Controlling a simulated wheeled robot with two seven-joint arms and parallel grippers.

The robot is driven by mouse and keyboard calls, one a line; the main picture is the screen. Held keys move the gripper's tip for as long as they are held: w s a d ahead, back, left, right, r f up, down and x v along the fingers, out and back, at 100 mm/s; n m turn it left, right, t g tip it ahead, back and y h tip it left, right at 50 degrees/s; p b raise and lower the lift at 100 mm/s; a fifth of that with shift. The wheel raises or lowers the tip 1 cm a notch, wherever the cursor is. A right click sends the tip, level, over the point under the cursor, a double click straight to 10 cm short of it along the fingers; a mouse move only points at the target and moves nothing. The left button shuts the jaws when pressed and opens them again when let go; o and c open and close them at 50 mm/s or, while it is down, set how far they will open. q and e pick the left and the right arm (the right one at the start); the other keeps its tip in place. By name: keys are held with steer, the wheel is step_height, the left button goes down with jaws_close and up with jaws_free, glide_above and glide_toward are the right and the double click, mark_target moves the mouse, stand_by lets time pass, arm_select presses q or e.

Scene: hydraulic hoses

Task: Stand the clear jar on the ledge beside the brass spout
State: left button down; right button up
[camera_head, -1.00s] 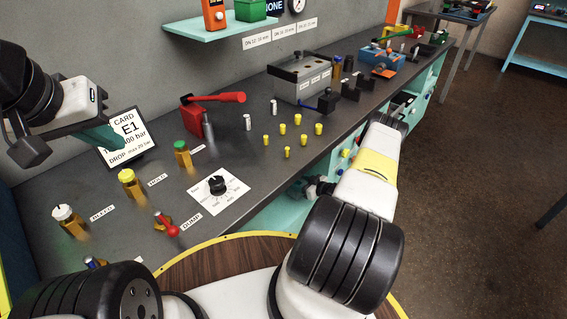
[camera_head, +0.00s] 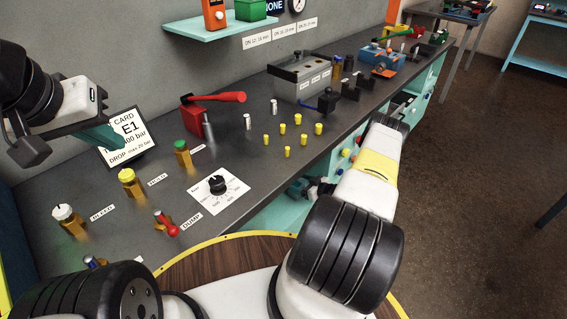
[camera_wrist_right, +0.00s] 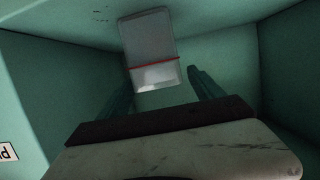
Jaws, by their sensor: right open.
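The clear jar (camera_wrist_right: 150,55), a see-through vessel with a red line around it, is in a teal compartment in the right wrist view. My right gripper (camera_wrist_right: 160,88) is open, with one teal finger on each side of the jar's near end. I cannot tell whether the fingers touch it. My left gripper (camera_head: 100,136) hangs at the upper left, in front of the card; whether its jaws are open is unclear. Brass-bodied valves stand on the bench, including the white-capped BLEED valve (camera_head: 68,220) and the red-handled DUMP valve (camera_head: 165,223). I cannot pick out the spout or ledge for certain.
Teal walls (camera_wrist_right: 50,75) close in around my right gripper. On the bench (camera_head: 255,170) are a dial (camera_head: 217,186), a red hand pump (camera_head: 205,112), several yellow caps (camera_head: 283,129) and a grey block (camera_head: 297,78). The card (camera_head: 130,135) stands at the left.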

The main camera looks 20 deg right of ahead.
steer(key=v, duration=1.1)
steer(key=shift+s+d, duration=0.15)
steer(key=shift+d, duration=0.05)
